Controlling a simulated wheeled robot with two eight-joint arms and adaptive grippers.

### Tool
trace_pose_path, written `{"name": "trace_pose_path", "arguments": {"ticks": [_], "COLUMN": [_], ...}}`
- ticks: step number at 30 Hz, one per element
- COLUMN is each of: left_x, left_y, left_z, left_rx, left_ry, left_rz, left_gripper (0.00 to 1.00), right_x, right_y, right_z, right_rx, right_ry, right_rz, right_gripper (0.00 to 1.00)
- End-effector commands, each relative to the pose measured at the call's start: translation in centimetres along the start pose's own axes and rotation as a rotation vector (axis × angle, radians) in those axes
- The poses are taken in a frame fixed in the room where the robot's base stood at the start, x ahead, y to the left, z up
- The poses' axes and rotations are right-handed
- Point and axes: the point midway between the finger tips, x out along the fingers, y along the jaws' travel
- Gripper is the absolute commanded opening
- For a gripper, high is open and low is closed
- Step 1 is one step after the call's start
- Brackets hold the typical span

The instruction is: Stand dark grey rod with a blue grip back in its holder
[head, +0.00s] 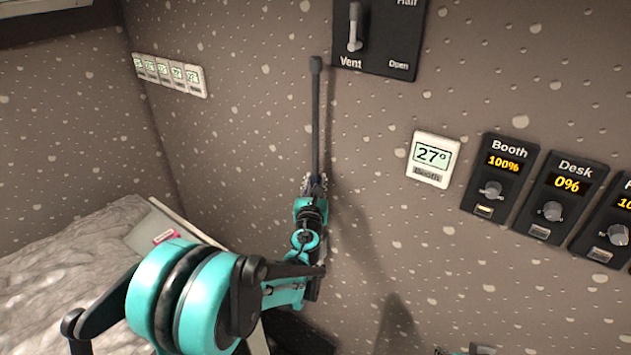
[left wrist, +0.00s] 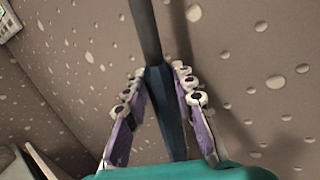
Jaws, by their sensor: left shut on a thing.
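In the left wrist view the rod's dark blue grip (left wrist: 168,110) lies between the purple-padded fingers of my left gripper (left wrist: 162,85), and the grey shaft (left wrist: 146,30) runs up out of view. I cannot make out the holder. A small teal and grey part at the bottom edge of the head view appears to belong to my right arm; its fingers are not clear.
A 27° display (head: 430,159) and the Booth (head: 494,175) and Desk (head: 557,199) dial panels are to the right.

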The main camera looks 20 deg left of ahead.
Motion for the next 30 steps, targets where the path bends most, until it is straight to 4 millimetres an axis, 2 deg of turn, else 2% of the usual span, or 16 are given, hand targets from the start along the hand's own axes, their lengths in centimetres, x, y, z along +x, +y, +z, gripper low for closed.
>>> {"name": "trace_pose_path", "arguments": {"ticks": [1,12,30], "left_x": [0.0,0.0,0.0], "left_y": [0.0,0.0,0.0], "left_z": [-0.7,-3.9,-9.0], "left_rx": [0.000,0.000,0.000], "left_ry": [0.000,0.000,0.000], "left_rz": [0.000,0.000,0.000], "left_gripper": [0.00,0.00,0.00], "right_x": [0.5,2.2,6.2], "right_y": [0.0,0.0,0.0], "right_z": [0.3,1.6,4.5], "right_rx": [0.000,0.000,0.000], "right_ry": [0.000,0.000,0.000], "right_rz": [0.000,0.000,0.000], "right_gripper": [0.40,0.40,0.40]}}
